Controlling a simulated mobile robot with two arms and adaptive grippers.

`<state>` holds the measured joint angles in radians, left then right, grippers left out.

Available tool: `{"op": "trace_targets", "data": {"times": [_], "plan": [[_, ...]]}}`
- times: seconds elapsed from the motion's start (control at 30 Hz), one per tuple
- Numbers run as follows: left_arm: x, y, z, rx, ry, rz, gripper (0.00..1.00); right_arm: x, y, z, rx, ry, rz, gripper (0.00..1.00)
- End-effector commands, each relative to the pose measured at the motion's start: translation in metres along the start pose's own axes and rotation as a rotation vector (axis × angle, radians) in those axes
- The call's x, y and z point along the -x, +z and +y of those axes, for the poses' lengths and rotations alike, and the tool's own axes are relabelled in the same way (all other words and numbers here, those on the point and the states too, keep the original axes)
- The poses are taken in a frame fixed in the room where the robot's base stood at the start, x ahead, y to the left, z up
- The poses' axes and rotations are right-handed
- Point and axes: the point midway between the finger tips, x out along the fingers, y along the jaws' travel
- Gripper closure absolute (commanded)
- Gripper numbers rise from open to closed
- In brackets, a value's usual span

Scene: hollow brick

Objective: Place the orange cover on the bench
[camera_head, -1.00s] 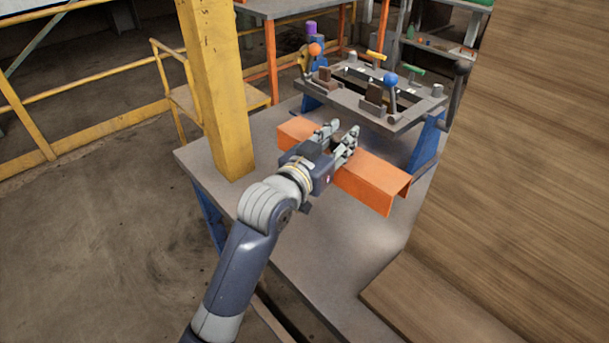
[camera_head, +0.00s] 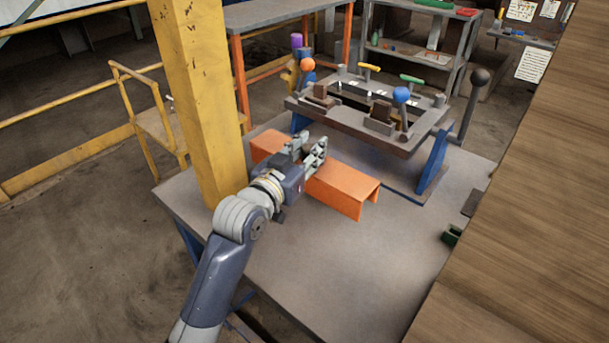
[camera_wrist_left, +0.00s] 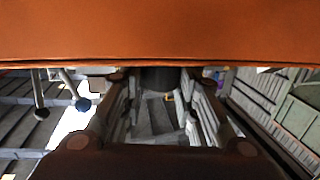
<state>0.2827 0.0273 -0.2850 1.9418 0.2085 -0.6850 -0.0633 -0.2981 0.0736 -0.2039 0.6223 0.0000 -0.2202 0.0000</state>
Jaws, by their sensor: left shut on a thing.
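The orange cover (camera_head: 345,186) is a long folded channel with its flat top up and its sides hanging down. It is over the grey bench (camera_head: 330,260), in front of the fixture. I cannot tell whether its lower edges touch the bench top. My left gripper (camera_head: 314,152) is shut on the cover near its middle and hides part of it. In the left wrist view the cover (camera_wrist_left: 160,35) fills the top, with the gripper fingers (camera_wrist_left: 160,108) below it. My right gripper is not in view.
A grey fixture (camera_head: 345,118) with blue legs and coloured knobs stands on the bench behind the cover. A yellow post (camera_head: 203,110) rises close to the left of my arm. A wood-grained surface (camera_head: 520,220) fills the right side. The bench front is clear.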

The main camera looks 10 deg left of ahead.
Motion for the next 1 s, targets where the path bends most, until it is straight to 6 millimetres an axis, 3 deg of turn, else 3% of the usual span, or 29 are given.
{"op": "trace_targets", "data": {"times": [0.2,0.4,0.8,0.83,0.9,1.0], "plan": [[-0.001,0.023,-0.001,-0.001,-0.001,0.002,1.0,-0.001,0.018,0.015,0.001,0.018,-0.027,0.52],[-0.002,0.051,0.0,-0.001,-0.001,0.001,1.0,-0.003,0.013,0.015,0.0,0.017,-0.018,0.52],[-0.003,0.057,0.0,-0.001,-0.001,0.004,1.0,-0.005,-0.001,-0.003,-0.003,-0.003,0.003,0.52],[-0.003,0.058,0.0,-0.001,-0.001,0.002,0.7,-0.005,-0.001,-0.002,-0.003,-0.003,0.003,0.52],[-0.003,0.057,0.0,-0.001,-0.001,0.003,0.54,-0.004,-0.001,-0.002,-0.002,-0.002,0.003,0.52],[-0.003,0.057,0.0,-0.001,-0.001,0.003,0.52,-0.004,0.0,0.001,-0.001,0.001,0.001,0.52]]}}
